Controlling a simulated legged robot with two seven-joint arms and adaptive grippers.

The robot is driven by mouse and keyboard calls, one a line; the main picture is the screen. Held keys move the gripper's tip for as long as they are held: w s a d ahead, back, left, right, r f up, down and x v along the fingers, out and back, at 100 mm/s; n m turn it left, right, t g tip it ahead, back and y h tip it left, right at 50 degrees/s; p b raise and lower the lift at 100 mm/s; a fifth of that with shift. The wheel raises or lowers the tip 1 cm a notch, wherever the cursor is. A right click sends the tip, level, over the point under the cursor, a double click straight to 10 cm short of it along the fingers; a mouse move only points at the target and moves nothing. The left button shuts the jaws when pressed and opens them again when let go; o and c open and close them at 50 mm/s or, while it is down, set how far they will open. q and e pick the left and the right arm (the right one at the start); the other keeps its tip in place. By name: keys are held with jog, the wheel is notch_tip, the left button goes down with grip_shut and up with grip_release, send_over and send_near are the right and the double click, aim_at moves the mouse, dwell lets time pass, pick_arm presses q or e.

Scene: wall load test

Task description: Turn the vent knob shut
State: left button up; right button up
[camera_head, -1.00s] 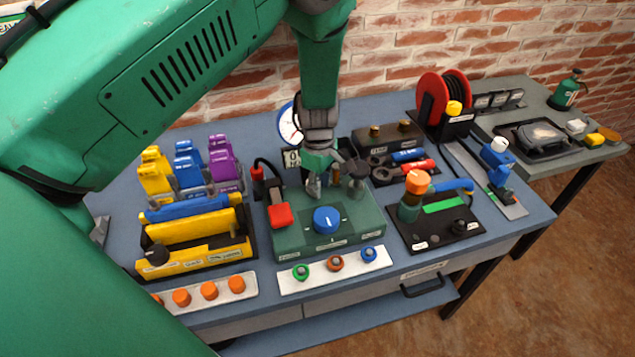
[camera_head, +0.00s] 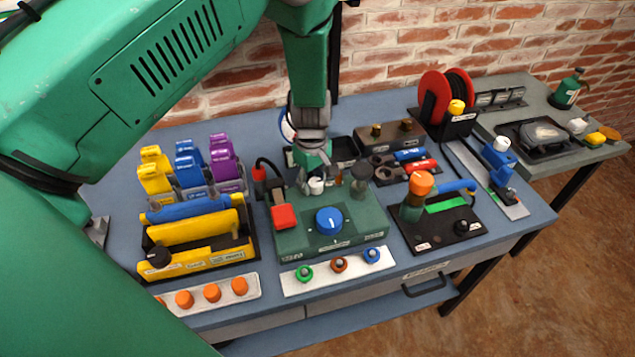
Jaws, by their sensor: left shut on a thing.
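The green test box (camera_head: 290,243) stands in the middle of the bench, with a large blue knob (camera_head: 329,221) and a red block (camera_head: 285,217) on it. A small whitish knob (camera_head: 316,186), likely the vent knob, shows at the box's back edge. My left gripper (camera_head: 314,182) comes down from above and is shut on this small knob. Its fingers partly hide the knob, and its label cannot be read. My right gripper is not in view.
A dark gauge stem (camera_head: 361,174) stands close right of my left gripper. A red lever (camera_head: 259,174) with a black hose is to the left. Yellow and blue tools (camera_head: 195,235) fill the left side. A black plate with an orange-capped valve (camera_head: 420,184) stands right.

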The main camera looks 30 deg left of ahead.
aim_at(318, 183)
pick_arm(q)
jog(key=shift+s+d, duration=0.15)
jog(key=shift+d, duration=0.15)
jog(key=shift+d, duration=0.25)
dwell(0.4)
jog(key=o, duration=1)
jog(key=shift+o, duration=0.7)
jog(key=shift+d+r, duration=0.2)
jog(key=shift+r, duration=0.25)
notch_tip(318, 183, up, 12)
jog(key=shift+d+f, duration=0.2)
jog(key=shift+f, duration=0.05)
jog(key=shift+a, duration=0.2)
